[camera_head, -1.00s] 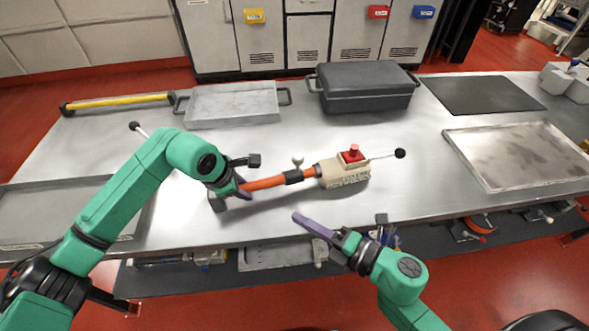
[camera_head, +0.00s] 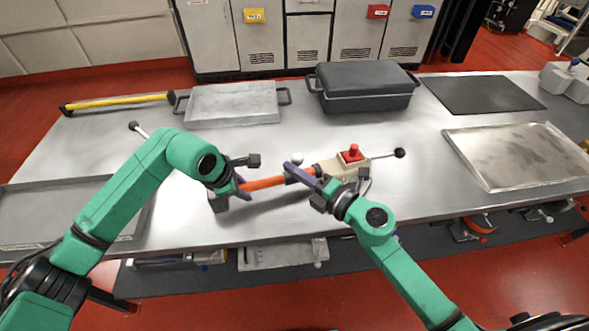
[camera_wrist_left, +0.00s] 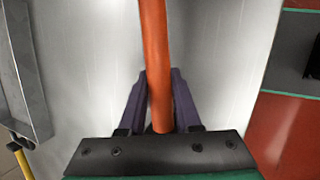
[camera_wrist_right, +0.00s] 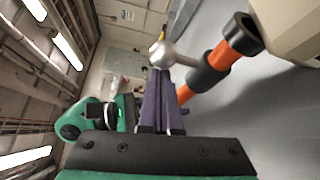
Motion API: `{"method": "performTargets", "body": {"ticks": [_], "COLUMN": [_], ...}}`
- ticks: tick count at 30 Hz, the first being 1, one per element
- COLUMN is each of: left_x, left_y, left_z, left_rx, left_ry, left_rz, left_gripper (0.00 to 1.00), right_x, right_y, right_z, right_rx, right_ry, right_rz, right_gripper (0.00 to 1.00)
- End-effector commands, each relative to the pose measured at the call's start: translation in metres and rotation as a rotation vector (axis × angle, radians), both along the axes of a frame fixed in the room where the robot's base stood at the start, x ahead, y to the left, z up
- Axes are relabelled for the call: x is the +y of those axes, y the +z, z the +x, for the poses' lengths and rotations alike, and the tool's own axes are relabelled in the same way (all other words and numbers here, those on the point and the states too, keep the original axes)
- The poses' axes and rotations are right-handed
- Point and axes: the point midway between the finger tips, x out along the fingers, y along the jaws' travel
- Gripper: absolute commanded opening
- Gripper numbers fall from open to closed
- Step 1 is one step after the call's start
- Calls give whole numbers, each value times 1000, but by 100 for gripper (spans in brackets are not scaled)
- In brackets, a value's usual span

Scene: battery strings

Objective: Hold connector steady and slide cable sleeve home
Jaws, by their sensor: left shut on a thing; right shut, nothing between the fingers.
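An orange cable (camera_head: 262,183) lies along the steel table, its right end at a beige connector block (camera_head: 340,168) with a red knob (camera_head: 351,154) on top. A dark sleeve (camera_wrist_right: 208,77) sits around the cable, and a ball-ended lever (camera_wrist_right: 166,55) stands beside it in the right wrist view. My left gripper (camera_wrist_left: 160,100) is shut on the orange cable, left of the block; it also shows in the head view (camera_head: 243,187). My right gripper (camera_wrist_right: 157,85) is shut and empty, its fingers close to the sleeve and lever. In the head view my right gripper (camera_head: 298,172) partly hides sleeve and block.
A grey tray (camera_head: 232,121) and a dark lidded case (camera_head: 362,98) stand at the table's back. A shallow metal tray (camera_head: 480,180) lies right, and a dark mat (camera_head: 480,108) lies behind it. A yellow bar (camera_head: 118,103) lies back left.

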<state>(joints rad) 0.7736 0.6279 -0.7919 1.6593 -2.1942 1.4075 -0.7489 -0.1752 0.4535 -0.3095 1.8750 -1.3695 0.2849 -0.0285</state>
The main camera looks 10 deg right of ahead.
Motion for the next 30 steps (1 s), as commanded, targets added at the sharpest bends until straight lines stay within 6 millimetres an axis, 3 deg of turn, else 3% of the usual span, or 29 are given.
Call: {"method": "performTargets", "body": {"ticks": [1,10,20,30], "left_x": [1,1,1,1], "left_y": [-7,-7,-7,-7], "left_z": [-4,-4,-4,-4], "left_rx": [18,17,18,17], "left_ry": [-2,-4,-3,-2], "left_rz": [10,10,9,10], "left_gripper": [0,0,0,0], "right_x": [-1,-4,-50,-51], "right_y": [-1,-1,-1,0], "right_z": [0,1,8,9], "right_rx": [1,1,0,-3], "right_ry": [1,1,-3,-3], "right_rz": [-1,-2,-3,0], "right_gripper": [0,0,0,0]}}
